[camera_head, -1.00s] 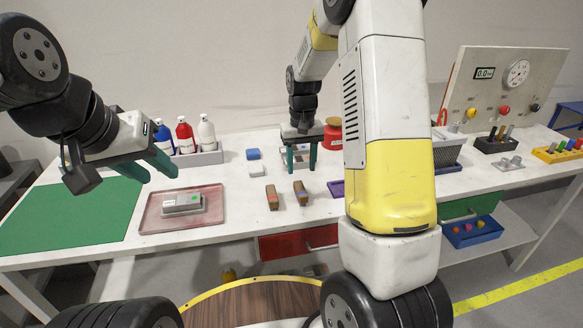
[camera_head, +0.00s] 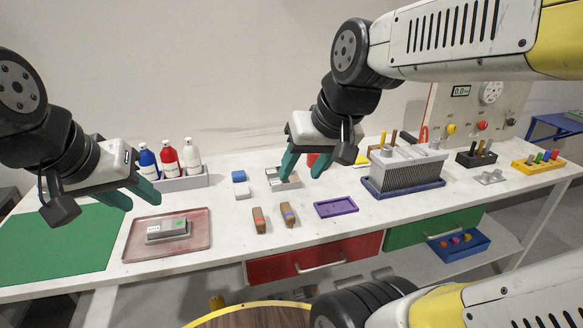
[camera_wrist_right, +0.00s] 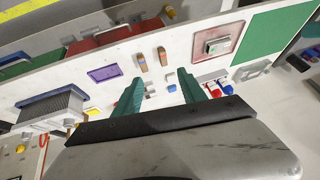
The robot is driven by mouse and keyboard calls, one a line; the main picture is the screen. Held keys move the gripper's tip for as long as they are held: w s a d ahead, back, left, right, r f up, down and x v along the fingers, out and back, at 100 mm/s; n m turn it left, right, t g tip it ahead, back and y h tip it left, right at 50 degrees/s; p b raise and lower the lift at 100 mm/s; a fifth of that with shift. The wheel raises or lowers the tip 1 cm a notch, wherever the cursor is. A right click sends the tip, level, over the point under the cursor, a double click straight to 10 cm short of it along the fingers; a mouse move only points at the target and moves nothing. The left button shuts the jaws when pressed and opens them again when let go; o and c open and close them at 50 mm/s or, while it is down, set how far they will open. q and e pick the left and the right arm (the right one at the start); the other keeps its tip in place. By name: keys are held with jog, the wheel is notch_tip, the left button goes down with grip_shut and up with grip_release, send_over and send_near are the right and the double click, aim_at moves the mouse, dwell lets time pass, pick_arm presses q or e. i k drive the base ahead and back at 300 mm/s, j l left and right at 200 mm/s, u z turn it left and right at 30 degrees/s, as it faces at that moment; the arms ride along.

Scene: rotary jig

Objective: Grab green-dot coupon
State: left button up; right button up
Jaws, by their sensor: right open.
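A grey block with a green mark on top (camera_head: 168,230) lies on the pinkish tray (camera_head: 137,250) at the left of the table. I take it for the green-dot coupon; it also shows in the right wrist view (camera_wrist_right: 216,46). My left gripper (camera_head: 144,204) is open and empty, above the back of the tray and apart from the block. My right gripper (camera_head: 300,174) is open, above the back middle of the table near a small grey fixture (camera_head: 285,182). Its green fingers also show in the wrist view (camera_wrist_right: 160,78), with nothing visibly held between them.
Two brown blocks (camera_head: 259,220) (camera_head: 287,214) lie right of the tray. A purple tray (camera_head: 336,207), a finned grey rack (camera_head: 405,170) and a bottle caddy (camera_head: 185,182) stand around. A green mat (camera_head: 60,245) covers the left end. The front edge has drawers (camera_head: 310,260).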

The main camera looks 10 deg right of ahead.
aim_at(176, 227)
jog(key=i+l+u, duration=0.25)
jog(key=u, duration=0.15)
jog(key=i+l+u, duration=0.4)
jog(key=k, duration=0.1)
